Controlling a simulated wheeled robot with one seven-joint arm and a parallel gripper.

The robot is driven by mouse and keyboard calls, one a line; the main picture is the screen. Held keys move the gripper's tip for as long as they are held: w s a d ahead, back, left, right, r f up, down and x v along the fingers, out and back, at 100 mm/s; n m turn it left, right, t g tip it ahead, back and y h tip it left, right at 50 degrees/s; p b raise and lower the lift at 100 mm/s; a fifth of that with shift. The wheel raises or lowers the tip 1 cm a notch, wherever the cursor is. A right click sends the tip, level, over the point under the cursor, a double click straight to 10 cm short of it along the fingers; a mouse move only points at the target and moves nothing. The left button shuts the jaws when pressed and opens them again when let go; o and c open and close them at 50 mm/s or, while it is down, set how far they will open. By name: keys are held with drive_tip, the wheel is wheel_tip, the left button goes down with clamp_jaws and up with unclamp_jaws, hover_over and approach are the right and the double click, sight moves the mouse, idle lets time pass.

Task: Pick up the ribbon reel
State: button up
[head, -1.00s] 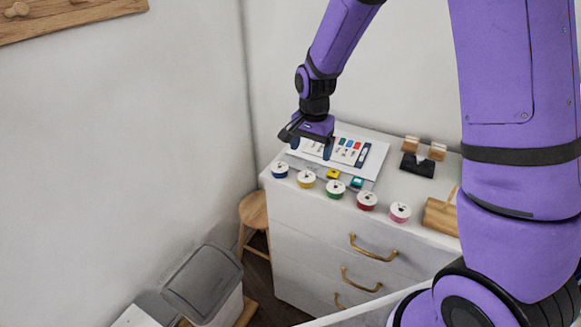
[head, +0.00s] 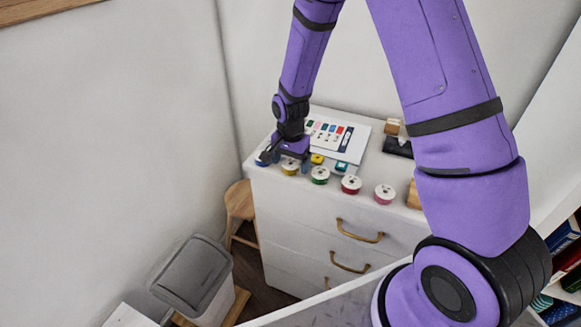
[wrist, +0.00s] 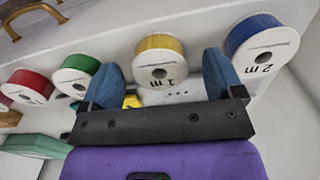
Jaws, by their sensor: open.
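Several ribbon reels with white faces stand in a row along the cabinet's front edge: blue (head: 262,160), yellow (head: 289,169), green (head: 320,175), red (head: 351,184) and pink (head: 384,194). My gripper (head: 285,163) is open and low at the row's left end, by the yellow reel. In the wrist view the yellow reel (wrist: 160,62) appears between the two blue fingertips of my gripper (wrist: 161,72), with nothing gripped. The blue reel (wrist: 262,45) is right of the fingers; the green reel (wrist: 76,75) is close to the left finger. I cannot tell whether the fingers touch anything.
A white board with coloured swatches (head: 350,132) lies behind the reels, with small yellow (head: 317,159) and teal (head: 341,167) items near it. A black holder (head: 397,148) and wooden blocks (head: 392,126) stand at the back right. A grey-lidded bin (head: 192,272) and stool (head: 240,200) stand left of the white cabinet (head: 300,215).

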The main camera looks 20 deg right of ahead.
drive_tip(key=shift+f, duration=0.5)
drive_tip(key=c, duration=1)
